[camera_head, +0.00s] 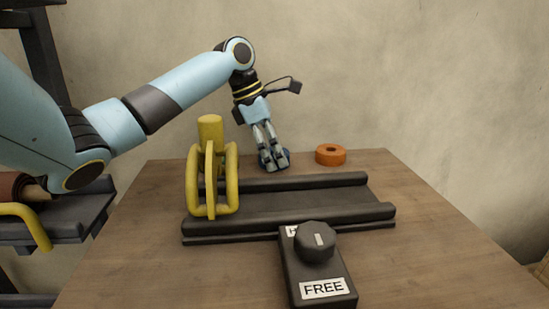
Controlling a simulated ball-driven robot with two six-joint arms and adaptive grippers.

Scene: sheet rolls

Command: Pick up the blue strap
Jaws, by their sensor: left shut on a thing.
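My left gripper (272,160) reaches down at the back of the wooden table, behind the dark rail tray. It is shut on the blue strap (264,158), a small dark blue roll that shows only partly between and beside the fingers. The strap is at or close to the table top; I cannot tell whether it touches. My right gripper is not in view.
An orange roll (330,154) lies just right of my left gripper. A black tray (290,206) with a yellow frame (212,180) stands in front. A black box with a knob (318,265), labelled FREE, is nearer. A dark rack (60,225) is at left. The table's right side is clear.

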